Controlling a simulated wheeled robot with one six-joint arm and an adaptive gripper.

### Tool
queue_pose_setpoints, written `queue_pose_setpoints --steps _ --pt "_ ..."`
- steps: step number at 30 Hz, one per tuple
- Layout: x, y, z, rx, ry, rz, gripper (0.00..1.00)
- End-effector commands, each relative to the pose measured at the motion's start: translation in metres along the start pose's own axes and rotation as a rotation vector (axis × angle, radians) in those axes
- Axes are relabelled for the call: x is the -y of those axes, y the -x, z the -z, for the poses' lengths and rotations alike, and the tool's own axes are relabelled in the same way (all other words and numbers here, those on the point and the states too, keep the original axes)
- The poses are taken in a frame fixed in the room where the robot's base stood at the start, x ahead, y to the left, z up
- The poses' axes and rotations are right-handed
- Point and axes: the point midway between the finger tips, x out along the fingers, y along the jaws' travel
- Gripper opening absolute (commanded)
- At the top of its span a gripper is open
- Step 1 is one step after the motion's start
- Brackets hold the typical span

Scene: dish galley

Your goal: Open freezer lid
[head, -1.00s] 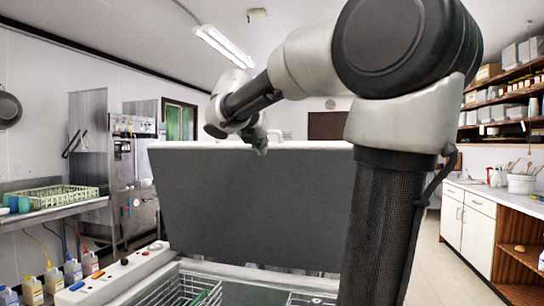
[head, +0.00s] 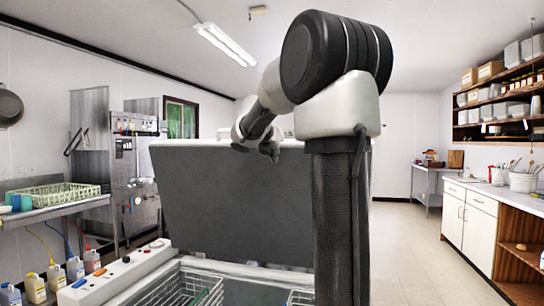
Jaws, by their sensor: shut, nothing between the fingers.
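The freezer lid (head: 235,200) stands raised in the head view, its dark grey inner face toward me and its pale edge on top. Below it the freezer (head: 145,275) is open, with wire baskets (head: 178,290) showing inside. My gripper (head: 270,152) is at the lid's top edge, right of its middle. It is small and dark here, and shut with nothing between the fingers. I cannot tell whether it touches the lid. My arm hides part of the lid's right side.
A green dish rack (head: 55,197) sits on the left shelf. White cabinets (head: 470,218) line the right. The floor (head: 410,260) between is clear.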

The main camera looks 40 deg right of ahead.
Motion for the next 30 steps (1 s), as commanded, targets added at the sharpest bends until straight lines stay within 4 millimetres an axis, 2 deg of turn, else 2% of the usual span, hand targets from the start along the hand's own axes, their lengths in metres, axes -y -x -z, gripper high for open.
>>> queue_pose_setpoints --steps 11,14,24,30 --pt "0.000 -0.003 -0.003 0.000 -0.001 0.001 0.00" --pt "0.000 -0.012 -0.016 -0.001 -0.003 0.003 0.00" --pt "-0.001 -0.074 -0.088 0.001 -0.004 0.003 0.00" --pt "0.000 -0.093 -0.107 0.000 0.000 0.000 0.00"
